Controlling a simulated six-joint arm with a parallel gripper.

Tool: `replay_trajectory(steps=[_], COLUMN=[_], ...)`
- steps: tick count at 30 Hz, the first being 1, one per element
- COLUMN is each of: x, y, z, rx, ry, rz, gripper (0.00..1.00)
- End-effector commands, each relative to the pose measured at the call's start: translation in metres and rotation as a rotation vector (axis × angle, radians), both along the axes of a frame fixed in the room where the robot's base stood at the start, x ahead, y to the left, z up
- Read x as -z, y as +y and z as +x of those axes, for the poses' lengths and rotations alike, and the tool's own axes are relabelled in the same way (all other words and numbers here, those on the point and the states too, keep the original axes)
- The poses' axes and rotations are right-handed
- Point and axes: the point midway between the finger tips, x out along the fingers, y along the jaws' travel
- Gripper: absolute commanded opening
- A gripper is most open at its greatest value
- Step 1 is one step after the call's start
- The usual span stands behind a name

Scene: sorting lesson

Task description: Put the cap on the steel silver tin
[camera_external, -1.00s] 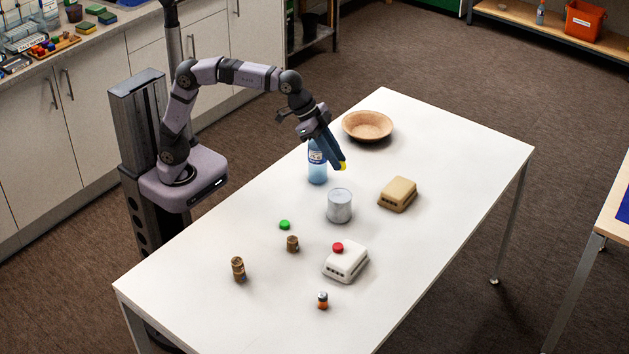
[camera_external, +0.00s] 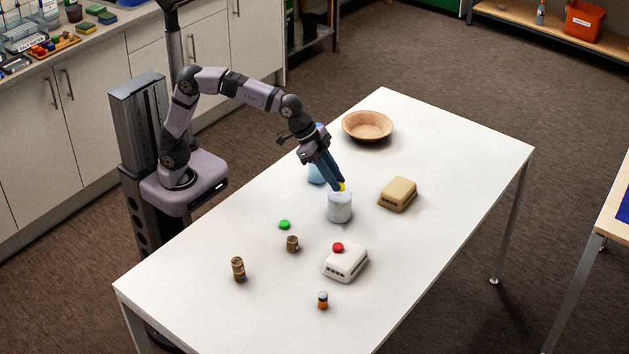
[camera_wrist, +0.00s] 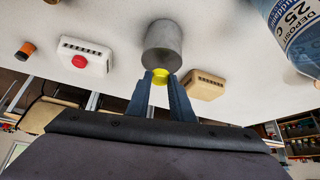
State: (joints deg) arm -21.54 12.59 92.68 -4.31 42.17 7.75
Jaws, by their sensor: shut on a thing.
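The silver tin (camera_external: 340,209) stands upright near the middle of the white table; it also shows in the wrist view (camera_wrist: 163,45). My gripper (camera_external: 337,185) is shut on a small yellow cap (camera_external: 342,187), which shows between the fingertips in the wrist view (camera_wrist: 160,76). The cap is at the tin's top, near its back edge in the external view. I cannot tell whether the cap touches the tin. A green cap (camera_external: 285,225) lies on the table left of the tin.
A blue bottle (camera_external: 316,174) stands close behind the tin, partly hidden by my gripper. A tan box (camera_external: 398,194) lies to the right and a brown bowl (camera_external: 367,125) at the back. Small brown containers (camera_external: 292,244) (camera_external: 239,270) and an orange-and-black one (camera_external: 323,301) stand in front.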

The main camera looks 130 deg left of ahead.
Motion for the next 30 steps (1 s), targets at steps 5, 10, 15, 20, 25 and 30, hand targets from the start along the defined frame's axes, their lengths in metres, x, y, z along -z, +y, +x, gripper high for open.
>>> replay_trajectory(steps=[5,10,15,20,25,30], x=[0.022,0.022,0.024,0.026,0.026,0.025], y=[0.0,0.0,0.0,0.0,0.0,0.0], z=[0.0,0.0,0.0,0.0,0.0,0.0], rx=[-0.001,0.0,0.0,0.0,0.0,0.0], ry=[0.002,0.0,0.0,0.0,0.0,0.0], rz=[-0.001,0.0,0.0,0.0,0.0,0.0], gripper=[0.0,0.0,0.0,0.3,0.39,0.39])
